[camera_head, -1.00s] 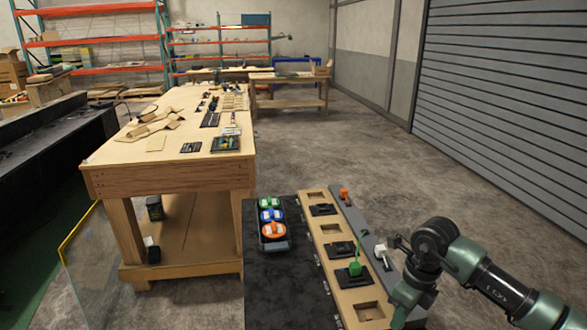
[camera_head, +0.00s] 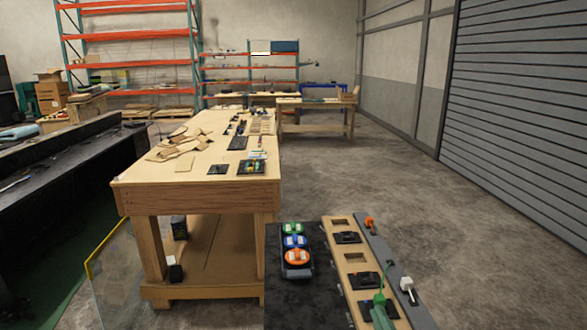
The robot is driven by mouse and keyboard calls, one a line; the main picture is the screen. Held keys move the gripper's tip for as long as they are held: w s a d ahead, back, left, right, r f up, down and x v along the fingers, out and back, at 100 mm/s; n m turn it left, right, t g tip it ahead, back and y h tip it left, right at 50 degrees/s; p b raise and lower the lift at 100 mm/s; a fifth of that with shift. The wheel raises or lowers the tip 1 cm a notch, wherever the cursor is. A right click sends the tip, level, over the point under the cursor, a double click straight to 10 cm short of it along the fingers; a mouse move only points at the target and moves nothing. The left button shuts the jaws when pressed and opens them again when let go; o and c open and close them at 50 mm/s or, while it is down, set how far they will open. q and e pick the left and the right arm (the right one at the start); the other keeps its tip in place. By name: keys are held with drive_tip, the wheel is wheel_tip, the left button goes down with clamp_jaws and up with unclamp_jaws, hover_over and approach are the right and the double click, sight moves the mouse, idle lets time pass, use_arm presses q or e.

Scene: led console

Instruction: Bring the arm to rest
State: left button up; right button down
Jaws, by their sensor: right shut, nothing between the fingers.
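I cannot make out the fingers of either of my grippers in the head view. A pale green piece at the bottom edge, over the near end of the console, looks like part of my right arm. The console (camera_head: 357,280) is a light wooden strip with dark square plates and cut-out recesses. A green lever (camera_head: 379,298) stands on a near plate, partly covered at its base. A white switch (camera_head: 406,284) and an orange switch (camera_head: 369,223) sit on the grey strip at its right. Green, blue and orange buttons (camera_head: 297,258) line a dark tray on the left.
A large wooden workbench (camera_head: 195,195) with flat parts and tools stands left of the console. A dark counter (camera_head: 70,160) runs along the far left. Orange shelves (camera_head: 130,61) and another bench (camera_head: 315,103) are behind. The concrete floor (camera_head: 425,205) at the right is clear.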

drive_tip(key=s+d+f+m+g+h, duration=0.1)
drive_tip(key=s+d+f+m+g, duration=0.3)
drive_tip(key=f, duration=0.3)
drive_tip(key=s+d+f+m+g+h, duration=0.1)
drive_tip(key=s+f+m+g+h, duration=0.2)
drive_tip(key=s+f, duration=0.45)
drive_tip(key=s+a+f+m+g+y, duration=0.1)
drive_tip(key=s+f+g, duration=0.3)
drive_tip(key=s, duration=0.3)
drive_tip(key=s+f+m+g+y, duration=0.1)
drive_tip(key=s+f+g+y, duration=0.2)
drive_tip(key=s, duration=0.4)
drive_tip(key=s+f+g+h, duration=0.1)
drive_tip(key=s+f+g, duration=0.15)
drive_tip(key=f, duration=2.55)
drive_tip(key=s+d+f, duration=0.2)
drive_tip(key=s+f, duration=1.2)
drive_tip(key=s, duration=0.3)
drive_tip(key=shift+d+f+n+g+h, duration=0.3)
drive_tip(key=shift+d+f+n+g, duration=0.05)
drive_tip(key=shift+n+g, duration=0.1)
